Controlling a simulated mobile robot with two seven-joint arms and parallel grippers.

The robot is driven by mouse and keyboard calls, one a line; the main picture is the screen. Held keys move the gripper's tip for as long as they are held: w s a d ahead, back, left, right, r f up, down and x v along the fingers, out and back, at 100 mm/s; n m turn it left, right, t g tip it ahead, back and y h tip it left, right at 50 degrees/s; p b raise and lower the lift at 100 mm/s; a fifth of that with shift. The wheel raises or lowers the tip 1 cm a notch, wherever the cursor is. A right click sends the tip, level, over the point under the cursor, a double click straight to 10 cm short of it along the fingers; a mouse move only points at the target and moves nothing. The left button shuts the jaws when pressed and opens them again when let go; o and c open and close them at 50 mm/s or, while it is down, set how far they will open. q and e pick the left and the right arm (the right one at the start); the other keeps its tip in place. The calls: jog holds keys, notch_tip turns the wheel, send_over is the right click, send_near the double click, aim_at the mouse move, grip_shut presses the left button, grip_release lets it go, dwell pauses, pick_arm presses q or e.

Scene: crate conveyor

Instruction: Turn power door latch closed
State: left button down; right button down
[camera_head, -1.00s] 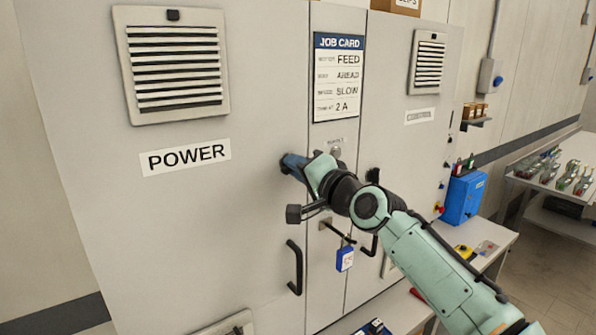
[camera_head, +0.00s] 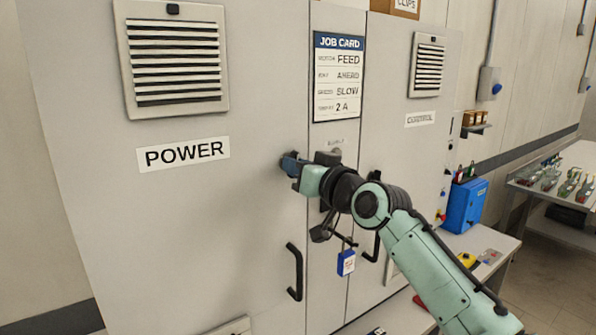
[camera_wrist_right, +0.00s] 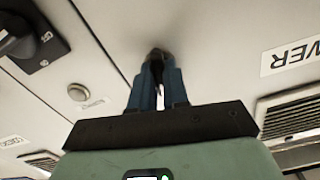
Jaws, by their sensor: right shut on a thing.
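The power door (camera_head: 200,225) is shut and carries a sign reading POWER (camera_head: 183,153). My right gripper (camera_head: 285,164) is at the upper right edge of this door. In the right wrist view, its blue fingers (camera_wrist_right: 158,88) are closed together on the small dark power door latch (camera_wrist_right: 158,54) against the grey panel. The fingers mostly cover the latch, so its exact angle cannot be told. In the head view the gripper and wrist hide the latch. My left gripper is not in view.
A black door handle (camera_head: 294,272) sits below the wrist, and a blue padlock tag (camera_head: 346,262) hangs nearby. A job card (camera_head: 338,78) is on the middle panel. The control door (camera_head: 405,160) is to the right. A dark rotary switch (camera_wrist_right: 30,35) shows in the wrist view.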

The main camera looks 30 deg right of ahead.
jog(key=shift+n, duration=1.1)
jog(key=c, duration=1.1)
grip_release()
jog(key=s+b, duration=0.1)
jog(key=s, duration=0.3)
jog(key=s+b, duration=0.2)
jog(key=s, duration=0.3)
jog(key=s+d+b, duration=0.1)
jog(key=s, duration=0.3)
jog(key=shift+s, duration=0.2)
